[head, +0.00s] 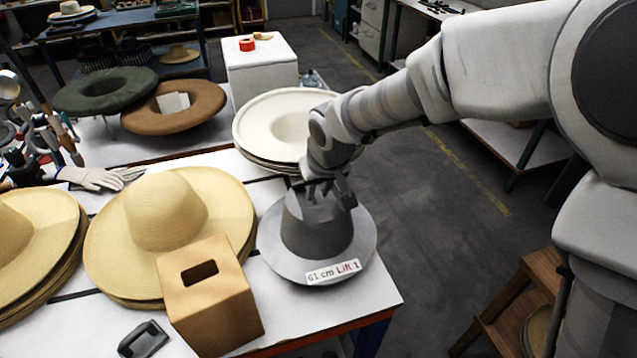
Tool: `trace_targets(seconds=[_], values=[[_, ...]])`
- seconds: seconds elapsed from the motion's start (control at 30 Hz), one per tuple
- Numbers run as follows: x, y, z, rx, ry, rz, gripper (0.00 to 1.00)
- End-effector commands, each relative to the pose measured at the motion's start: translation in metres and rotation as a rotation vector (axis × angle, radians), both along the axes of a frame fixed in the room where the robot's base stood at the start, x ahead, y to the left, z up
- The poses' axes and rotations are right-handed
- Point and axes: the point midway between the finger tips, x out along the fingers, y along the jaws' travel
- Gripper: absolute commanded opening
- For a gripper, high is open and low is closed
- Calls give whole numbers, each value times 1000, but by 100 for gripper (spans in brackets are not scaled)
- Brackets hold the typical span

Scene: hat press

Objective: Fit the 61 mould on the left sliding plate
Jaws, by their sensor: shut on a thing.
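The grey hat-shaped mould (318,238) stands upright at the right corner of the white table. A label on its brim reads "61 cm Lift 1". My gripper (326,193) points down at the crown of the mould and is shut on its top. The fingertips are partly hidden by the wrist and are small in the picture. The brim appears to rest on or just above the table; I cannot tell which. The left sliding plate is not in view.
Stacked straw hats (165,212) lie left of the mould, with a tan box (208,300) in front. A pile of white hats (275,122) is behind it. A dark handled tool (143,338) lies at the front edge. Open floor (430,200) lies to the right, beside wooden steps (525,290).

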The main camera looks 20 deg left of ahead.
Motion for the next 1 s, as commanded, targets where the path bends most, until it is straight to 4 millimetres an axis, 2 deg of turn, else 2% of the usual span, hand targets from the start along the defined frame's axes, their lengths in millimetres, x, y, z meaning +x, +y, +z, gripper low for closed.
trace_targets(seconds=[0.23,0.27,0.4,0.77,0.87,1.0], values=[[1,1,-1,5,-5,0,0],[0,0,-2,0,0,0,28],[0,0,-2,-1,1,0,52],[0,0,1,-1,1,0,52],[-2,-3,11,0,-2,-3,52],[-9,-9,36,1,-4,-2,52]])
